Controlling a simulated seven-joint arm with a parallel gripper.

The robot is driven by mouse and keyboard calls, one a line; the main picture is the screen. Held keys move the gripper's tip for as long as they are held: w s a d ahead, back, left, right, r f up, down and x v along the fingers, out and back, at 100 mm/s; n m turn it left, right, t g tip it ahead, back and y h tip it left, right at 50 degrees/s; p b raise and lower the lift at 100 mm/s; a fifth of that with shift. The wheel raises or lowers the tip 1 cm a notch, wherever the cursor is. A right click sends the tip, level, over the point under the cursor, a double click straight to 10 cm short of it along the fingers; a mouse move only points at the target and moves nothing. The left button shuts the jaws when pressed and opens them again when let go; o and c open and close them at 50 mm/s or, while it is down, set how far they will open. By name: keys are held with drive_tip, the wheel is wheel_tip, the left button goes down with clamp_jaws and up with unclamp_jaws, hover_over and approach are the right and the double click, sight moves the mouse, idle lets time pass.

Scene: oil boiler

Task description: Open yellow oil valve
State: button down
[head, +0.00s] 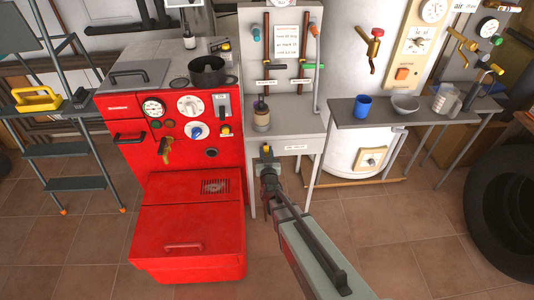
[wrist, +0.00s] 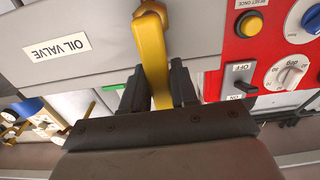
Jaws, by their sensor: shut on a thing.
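The yellow oil valve handle (wrist: 153,45) is a flat lever on a grey panel, beside an upside-down "OIL VALVE" label (wrist: 61,47) in the wrist view. My gripper (wrist: 158,85) has a dark finger on each side of the lever and is shut on it. In the head view, a small yellow part of the valve (head: 266,148) shows under the grey shelf, just beyond my gripper (head: 267,165). The label (head: 296,147) is to its right.
The red boiler (head: 125,160) stands close on the left, with its red lower box (head: 190,240) jutting forward. A jar (head: 262,118) stands on the shelf above the valve. A side table (head: 380,120) with a blue cup and bowl is on the right. Tiled floor in front is mostly clear.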

idle(0.3)
drive_tip(key=c, duration=1)
unclamp_jaws()
drive_tip(key=shift+o, duration=0.2)
drive_tip(key=s, duration=1.3)
drive_tip(key=shift+s, duration=0.4)
